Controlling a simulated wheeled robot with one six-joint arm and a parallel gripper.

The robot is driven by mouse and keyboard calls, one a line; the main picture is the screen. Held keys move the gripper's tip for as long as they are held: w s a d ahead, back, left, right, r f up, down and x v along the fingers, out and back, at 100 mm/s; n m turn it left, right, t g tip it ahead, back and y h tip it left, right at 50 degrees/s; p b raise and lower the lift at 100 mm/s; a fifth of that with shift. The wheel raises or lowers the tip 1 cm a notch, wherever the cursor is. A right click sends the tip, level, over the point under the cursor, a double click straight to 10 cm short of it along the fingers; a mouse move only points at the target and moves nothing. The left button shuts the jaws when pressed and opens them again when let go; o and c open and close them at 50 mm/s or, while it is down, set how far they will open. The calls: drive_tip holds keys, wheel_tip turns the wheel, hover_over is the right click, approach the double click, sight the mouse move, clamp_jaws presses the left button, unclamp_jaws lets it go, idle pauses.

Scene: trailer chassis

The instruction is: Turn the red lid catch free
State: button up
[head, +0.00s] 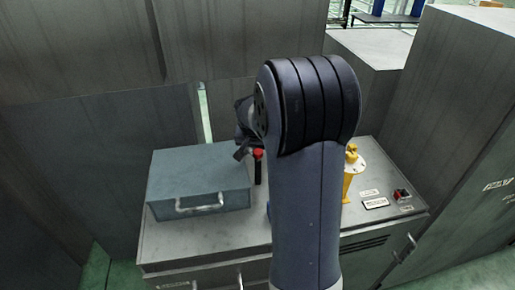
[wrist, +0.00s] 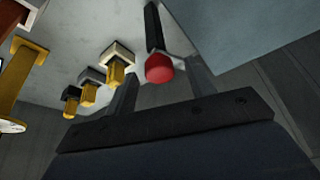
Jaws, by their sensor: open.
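The red lid catch (head: 258,153) is a red knob on a black lever, beside the right side of the blue-grey box (head: 190,165). In the wrist view its red knob (wrist: 159,69) shows between the two fingers of my gripper (wrist: 164,66), with the black lever running up behind it. My gripper (head: 244,150) is open, its fingers on either side of the knob, with gaps visible. I cannot tell whether either finger touches it. In the head view my arm hides part of the area right of the catch.
The box has a front handle (head: 199,203) and stands on a grey cabinet (head: 160,240). A yellow post (head: 350,173) and a small red control (head: 402,195) are to the right. Several yellow-tipped pegs (wrist: 115,72) show at left in the wrist view. Tall grey panels stand close behind.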

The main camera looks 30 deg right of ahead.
drive_tip(key=shift+c, duration=0.3)
clamp_jaws()
idle(0.3)
